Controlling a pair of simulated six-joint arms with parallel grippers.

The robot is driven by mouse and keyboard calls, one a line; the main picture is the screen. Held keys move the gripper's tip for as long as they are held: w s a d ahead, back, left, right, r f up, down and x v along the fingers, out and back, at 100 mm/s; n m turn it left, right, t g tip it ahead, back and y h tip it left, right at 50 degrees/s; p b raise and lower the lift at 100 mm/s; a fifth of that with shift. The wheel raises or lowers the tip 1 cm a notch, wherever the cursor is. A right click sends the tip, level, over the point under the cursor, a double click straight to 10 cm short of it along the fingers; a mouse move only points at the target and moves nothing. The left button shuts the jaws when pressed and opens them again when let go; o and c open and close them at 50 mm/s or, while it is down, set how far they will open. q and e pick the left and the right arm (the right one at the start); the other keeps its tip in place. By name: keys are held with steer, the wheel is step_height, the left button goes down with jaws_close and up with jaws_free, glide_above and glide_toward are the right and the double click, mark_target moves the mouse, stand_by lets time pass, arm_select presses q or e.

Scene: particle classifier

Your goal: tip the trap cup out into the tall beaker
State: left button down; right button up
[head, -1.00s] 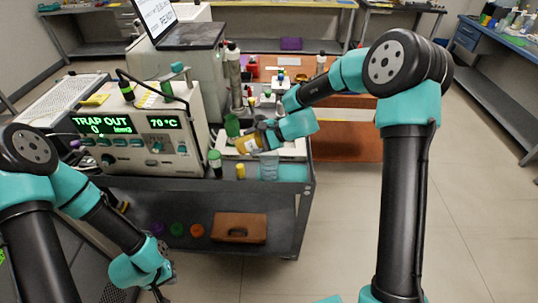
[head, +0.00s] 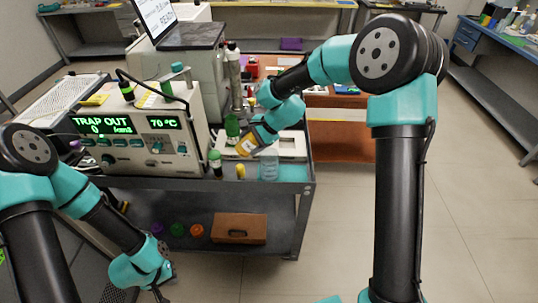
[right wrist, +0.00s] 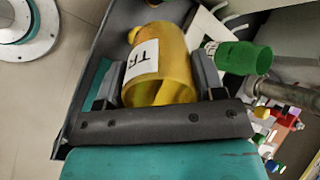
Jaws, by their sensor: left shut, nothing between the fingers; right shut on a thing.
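The trap cup (head: 246,146) is amber-yellow with a white label. I cannot tell whether the cup contains anything. My left gripper (head: 160,291) is shut and empty, low at the bottom left, away from both.
A green container (head: 232,127) is behind the cup. The instrument box (head: 150,140) reads "TRAP OUT 0" and 70 °C. A white tray (head: 293,146) lies behind the beaker.

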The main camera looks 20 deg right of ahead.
mark_target(239, 149)
steer(key=shift+a+f+h, duration=0.1)
steer(key=shift+a+h, duration=0.05)
steer(key=shift+h, duration=0.15)
steer(key=shift+w+a+f+g+h, duration=0.1)
steer(key=shift+a+f+g+h, duration=0.1)
steer(key=shift+a+f+h, duration=0.25)
steer(key=shift+w+a+f+g+h, duration=0.1)
steer(key=shift+a+f+g+h, duration=0.15)
steer(key=shift+f, duration=0.35)
steer(key=shift+w+a+f+g+h, duration=0.15)
steer(key=shift+a+f+h, duration=0.05)
steer(key=shift+a+h, duration=0.3)
steer(key=shift+w+a+f+g+h, duration=0.15)
steer(key=shift+a+h, duration=0.2)
steer(key=shift+h, duration=0.3)
steer(key=shift+w+a+f+g+h, duration=0.15)
steer(key=shift+a+f+h, duration=0.05)
steer(key=shift+a+h, duration=0.3)
steer(key=shift+w+a+f+g+h, duration=0.15)
steer(key=shift+a+h, duration=0.2)
steer(key=shift+h, duration=0.25)
steer(key=shift+w+a+f+g+h, duration=0.15)
steer(key=shift+a+h, duration=0.15)
steer(key=shift+h, duration=0.25)
steer(key=shift+s, duration=0.1)
